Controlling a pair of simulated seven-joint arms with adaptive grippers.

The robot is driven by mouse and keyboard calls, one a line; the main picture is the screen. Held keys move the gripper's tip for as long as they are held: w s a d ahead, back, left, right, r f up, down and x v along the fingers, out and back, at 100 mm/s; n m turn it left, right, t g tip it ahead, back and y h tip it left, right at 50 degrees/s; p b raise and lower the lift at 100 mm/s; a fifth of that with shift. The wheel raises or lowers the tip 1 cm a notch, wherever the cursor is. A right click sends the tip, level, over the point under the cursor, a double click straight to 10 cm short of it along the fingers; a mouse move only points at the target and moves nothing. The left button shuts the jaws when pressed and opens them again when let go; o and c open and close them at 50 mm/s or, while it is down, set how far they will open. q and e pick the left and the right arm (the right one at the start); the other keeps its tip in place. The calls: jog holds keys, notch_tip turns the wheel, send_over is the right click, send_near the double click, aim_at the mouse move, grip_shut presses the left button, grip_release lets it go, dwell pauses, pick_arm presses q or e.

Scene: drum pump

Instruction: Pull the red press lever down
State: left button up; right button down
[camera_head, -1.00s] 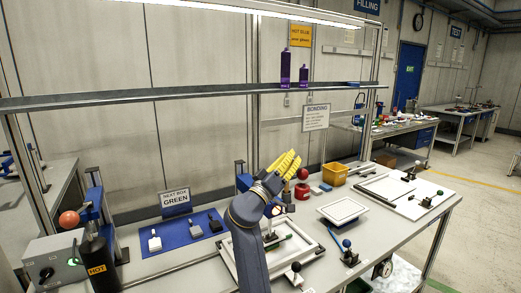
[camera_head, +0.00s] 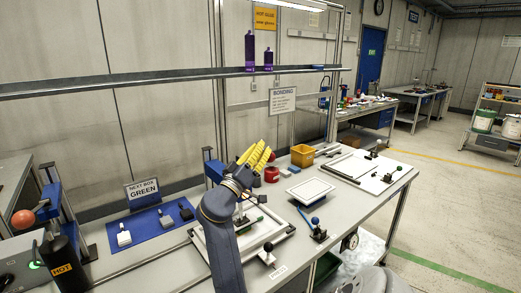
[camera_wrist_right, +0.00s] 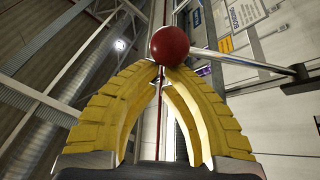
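The red ball knob (camera_wrist_right: 169,46) of the press lever stands right at my fingertips in the right wrist view, its metal rod (camera_wrist_right: 265,72) running off to the right. In the head view the knob (camera_head: 271,157) is small and just right of my right gripper (camera_head: 257,154). The gripper's yellow fingers point up and have their tips almost together (camera_wrist_right: 162,70). The knob is wider than the gap between the tips and sits just beyond them; I cannot tell whether they touch it. My left gripper is not in view.
A blue column (camera_head: 212,168) stands behind my right arm. A blue mat (camera_head: 145,228) holds several small parts. A red pot (camera_head: 271,175), a yellow bin (camera_head: 302,155) and framed panels (camera_head: 310,190) are on the bench. A second lever with an orange ball (camera_head: 23,219) is at the left.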

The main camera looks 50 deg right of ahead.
notch_tip(320, 180, up, 4)
jog(key=w, duration=0.2)
jog(key=v, duration=1)
jog(key=shift+f, duration=0.35)
jog(key=shift+w+a, duration=0.1)
jog(key=shift+w, duration=0.05)
